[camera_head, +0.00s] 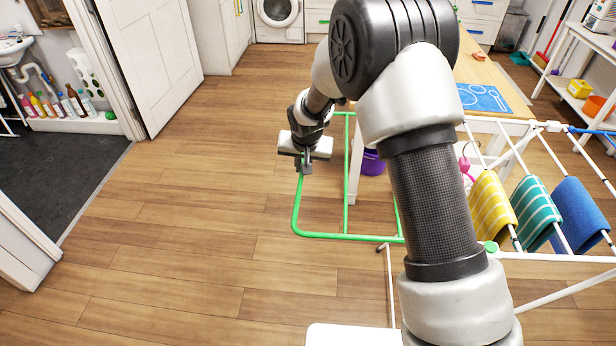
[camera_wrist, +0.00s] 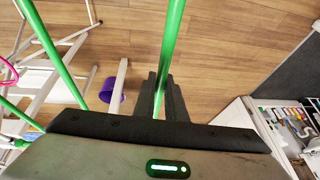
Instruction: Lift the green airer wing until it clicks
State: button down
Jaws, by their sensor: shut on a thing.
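The green airer wing (camera_head: 346,237) is a tubular frame on the left side of the white airer (camera_head: 555,257). In the head view it extends out over the wooden floor; part of it is hidden behind my arm. My gripper (camera_head: 304,165) is at the wing's outer left bar. In the wrist view the green bar (camera_wrist: 172,40) runs down between the two dark fingers of my gripper (camera_wrist: 163,92), which are shut on it. The wing's hinge side is partly hidden, and I cannot tell its exact tilt.
Yellow (camera_head: 492,212), teal (camera_head: 536,212) and blue (camera_head: 581,214) towels hang on the airer. A purple bucket (camera_head: 372,163) stands under the wooden-topped table (camera_head: 487,72) behind the wing. The floor to the left is clear, up to an open white door (camera_head: 150,60).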

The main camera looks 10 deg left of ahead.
jog(key=shift+r+p, duration=0.45)
jog(key=shift+r, duration=1.4)
jog(key=c, duration=1.8)
grip_release()
jog(key=shift+s+r, duration=0.1)
jog(key=shift+r, duration=0.05)
jog(key=v, duration=1.7)
jog(key=shift+s, duration=0.1)
